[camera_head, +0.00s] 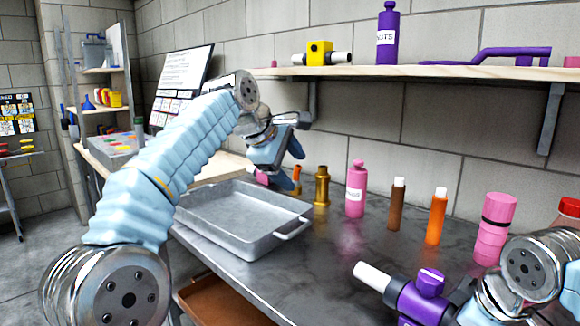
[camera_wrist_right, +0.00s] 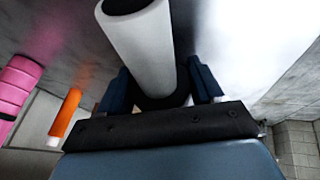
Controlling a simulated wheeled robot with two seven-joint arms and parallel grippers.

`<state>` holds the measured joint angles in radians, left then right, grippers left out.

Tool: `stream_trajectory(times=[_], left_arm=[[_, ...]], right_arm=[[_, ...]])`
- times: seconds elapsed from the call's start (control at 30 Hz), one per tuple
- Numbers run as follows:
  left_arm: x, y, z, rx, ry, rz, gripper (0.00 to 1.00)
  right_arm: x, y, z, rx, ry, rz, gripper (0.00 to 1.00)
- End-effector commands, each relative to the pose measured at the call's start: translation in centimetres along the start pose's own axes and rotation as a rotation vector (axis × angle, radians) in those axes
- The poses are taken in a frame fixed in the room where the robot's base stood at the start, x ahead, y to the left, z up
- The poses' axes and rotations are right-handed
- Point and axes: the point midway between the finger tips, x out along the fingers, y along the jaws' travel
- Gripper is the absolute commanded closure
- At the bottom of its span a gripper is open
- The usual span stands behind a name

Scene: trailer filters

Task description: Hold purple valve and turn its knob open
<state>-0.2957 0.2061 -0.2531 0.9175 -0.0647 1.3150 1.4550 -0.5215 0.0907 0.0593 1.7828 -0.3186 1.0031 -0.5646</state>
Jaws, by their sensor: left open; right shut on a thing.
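The purple valve (camera_head: 418,305) is at the bottom right of the head view, with a white pipe end (camera_head: 372,276) pointing left and a purple knob (camera_head: 431,282) on top. My right gripper (camera_wrist_right: 160,85) is shut on the valve. In the right wrist view the valve's white pipe (camera_wrist_right: 140,45) sticks out between the fingers; its purple body and knob are hidden there. My left gripper (camera_head: 291,166) is open, over the back of the workbench beyond the metal tray, well apart from the valve. Nothing shows between its fingers.
A grey metal tray (camera_head: 188,217) sits on the dark workbench (camera_head: 300,262). A brass part (camera_head: 322,186), a pink bottle (camera_head: 355,190), brown (camera_head: 396,205) and orange (camera_head: 436,218) tubes and a pink cylinder (camera_head: 494,228) stand along the back. A wooden shelf (camera_head: 430,73) hangs above.

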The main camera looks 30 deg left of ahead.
Motion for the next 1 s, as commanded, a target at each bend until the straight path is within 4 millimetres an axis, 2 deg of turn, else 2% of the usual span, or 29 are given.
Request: stream_trajectory(times=[0.3,0.33,0.5,0.8,0.87,1.0], left_arm=[[0.0,0.0,0.0,-0.002,0.000,0.000,0.29],[0.0,0.0,0.0,-0.002,0.000,0.000,0.29],[0.0,0.0,0.0,-0.001,0.000,-0.001,0.29],[0.0,0.0,0.0,-0.001,0.000,-0.001,0.29],[0.0,0.0,0.0,-0.001,0.000,-0.001,0.29],[0.0,0.0,0.0,-0.001,0.000,-0.001,0.29]], right_arm=[[-0.1,0.0,0.0,0.000,0.001,0.001,0.77],[-0.1,0.0,0.0,0.000,0.001,0.001,0.33],[0.0,0.0,0.0,0.000,0.001,0.001,0.07],[-0.3,0.0,0.0,0.000,0.000,0.000,0.04],[-0.9,0.0,0.0,0.000,0.001,0.001,0.04],[-3.4,0.1,-0.1,0.001,0.004,0.003,0.04]])
